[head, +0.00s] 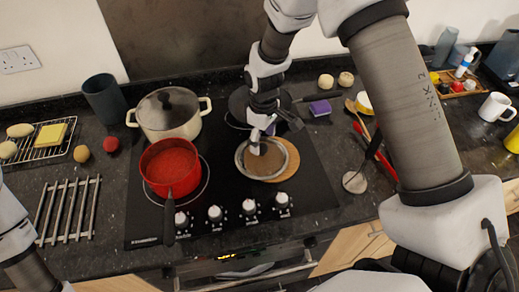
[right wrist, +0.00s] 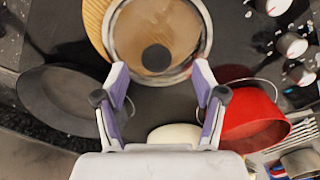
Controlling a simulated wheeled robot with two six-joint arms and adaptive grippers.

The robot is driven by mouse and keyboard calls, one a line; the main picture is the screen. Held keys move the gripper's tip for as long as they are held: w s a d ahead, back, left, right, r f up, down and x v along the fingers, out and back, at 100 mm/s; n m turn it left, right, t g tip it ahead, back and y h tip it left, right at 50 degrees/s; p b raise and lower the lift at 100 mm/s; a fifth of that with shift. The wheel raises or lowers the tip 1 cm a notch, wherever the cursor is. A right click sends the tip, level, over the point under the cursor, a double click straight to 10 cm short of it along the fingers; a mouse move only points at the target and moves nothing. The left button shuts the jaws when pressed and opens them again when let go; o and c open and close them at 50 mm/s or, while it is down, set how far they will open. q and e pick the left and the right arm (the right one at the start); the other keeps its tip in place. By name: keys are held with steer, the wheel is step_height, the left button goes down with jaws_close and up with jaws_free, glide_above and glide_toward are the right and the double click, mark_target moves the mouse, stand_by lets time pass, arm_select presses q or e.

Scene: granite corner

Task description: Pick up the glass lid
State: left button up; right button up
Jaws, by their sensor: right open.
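The glass lid (head: 258,166) lies on a round wooden board (head: 291,160) on the right part of the black hob. In the right wrist view, the lid (right wrist: 135,40) has a metal rim and a dark round knob (right wrist: 156,58) in its middle. My right gripper (head: 258,140) is over the lid in the head view and hides part of it. In the right wrist view, my right gripper (right wrist: 160,82) is open and empty, with its two fingers spread near the lid's rim. Contact with the lid cannot be told. My left gripper is not in view.
A red saucepan (head: 169,160) stands left of the lid, its handle pointing forward. A cream pot (head: 180,128) with its own lid is behind it. A black frying pan (right wrist: 62,98) is behind the board. Utensils (head: 374,145) lie on the right.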

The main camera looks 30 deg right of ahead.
mark_target(262, 147)
step_height(262, 147, down, 2)
steer(key=shift+d+f+p, duration=0.1)
steer(key=shift+f+p, duration=0.15)
steer(key=shift+p, duration=0.65)
steer(key=f, duration=0.1)
steer(key=w+f, duration=0.1)
steer(key=shift+w+f, duration=0.1)
steer(key=shift+f, duration=0.25)
steer(key=shift+r, duration=0.1)
steer(key=shift+c, duration=0.4)
steer(key=shift+s+r, duration=0.15)
steer(key=shift+s, duration=0.2)
steer(key=c, duration=0.5)
steer(key=shift+s, duration=0.1)
steer(key=c, duration=0.6)
jaws_close()
